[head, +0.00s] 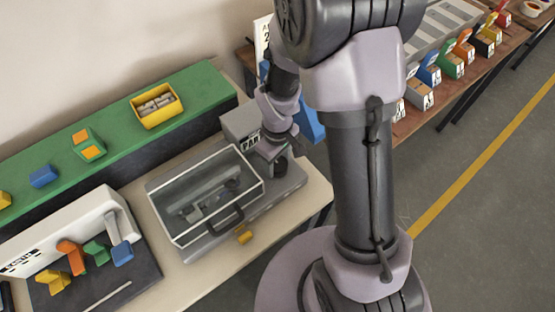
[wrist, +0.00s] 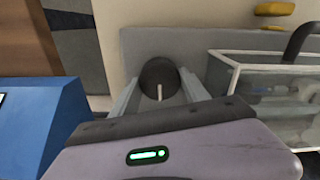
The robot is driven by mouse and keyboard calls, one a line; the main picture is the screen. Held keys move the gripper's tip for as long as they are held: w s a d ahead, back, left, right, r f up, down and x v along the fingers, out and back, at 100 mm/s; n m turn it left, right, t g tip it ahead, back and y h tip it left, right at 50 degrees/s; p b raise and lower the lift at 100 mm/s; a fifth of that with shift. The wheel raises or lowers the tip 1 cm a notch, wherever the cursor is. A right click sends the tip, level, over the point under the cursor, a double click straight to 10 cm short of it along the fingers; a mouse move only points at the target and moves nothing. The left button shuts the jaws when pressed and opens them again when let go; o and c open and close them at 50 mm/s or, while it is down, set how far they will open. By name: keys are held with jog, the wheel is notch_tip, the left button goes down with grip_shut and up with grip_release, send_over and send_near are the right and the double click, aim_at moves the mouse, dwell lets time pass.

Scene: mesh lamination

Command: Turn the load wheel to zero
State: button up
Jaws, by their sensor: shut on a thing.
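The load wheel (wrist: 158,73) is a dark round knob with a white line on its face; in the wrist view the line points down toward my gripper body. My gripper (wrist: 159,84) has its two grey fingers on either side of the wheel and is shut on it. In the head view my gripper (head: 276,158) is at the right end of a grey machine (head: 285,186), where the dark wheel (head: 281,166) shows only in part. No scale or zero mark is readable.
A clear-lidded box with a dark handle (head: 230,221) sits left of the wheel on the machine. A grey box marked PAN (head: 239,124) stands behind. A blue object (wrist: 38,125) is close by at left in the wrist view.

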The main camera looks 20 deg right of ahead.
aim_at(277, 164)
dwell(0.5)
jog(key=o, duration=1.4)
jog(key=shift+c, duration=0.2)
notch_tip(277, 164, up, 17)
jog(key=p, duration=0.6)
jog(key=shift+r+p, duration=0.2)
jog(key=shift+p, duration=0.15)
